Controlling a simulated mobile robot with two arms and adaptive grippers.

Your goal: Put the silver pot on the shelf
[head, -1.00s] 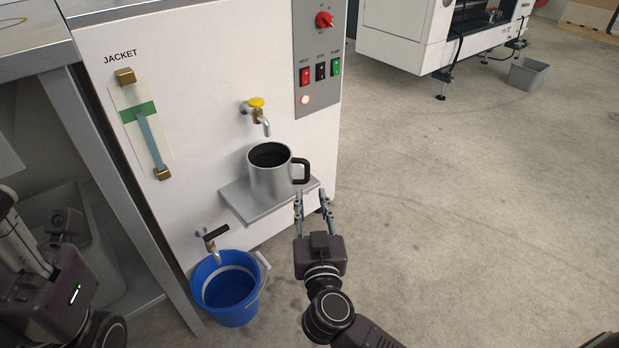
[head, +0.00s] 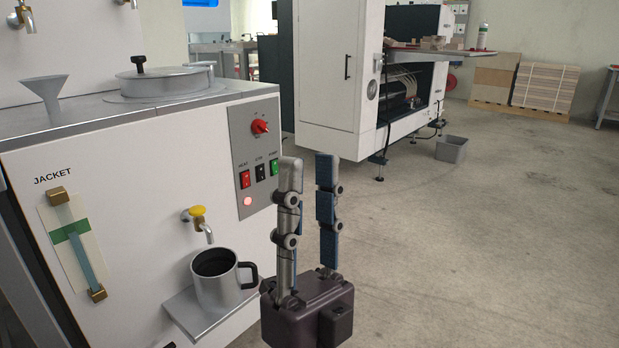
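The silver pot (head: 217,281) is a metal mug-like vessel with a black handle on its right. It stands upright on a small metal shelf (head: 183,311) fixed to the front of the white machine, below a tap with a yellow knob (head: 197,213). My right gripper (head: 308,166) is raised in front of the machine, right of the pot, with its fingers pointing up. Its two fingers are apart with nothing between them. It does not touch the pot. My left gripper is out of view.
The white machine (head: 122,224) carries a control panel (head: 256,155), a lidded vessel (head: 165,82) and a funnel (head: 45,91) on top. Another white machine (head: 325,70) stands behind. A grey bin (head: 451,149) stands on the floor at right. The floor (head: 480,250) is mostly clear there.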

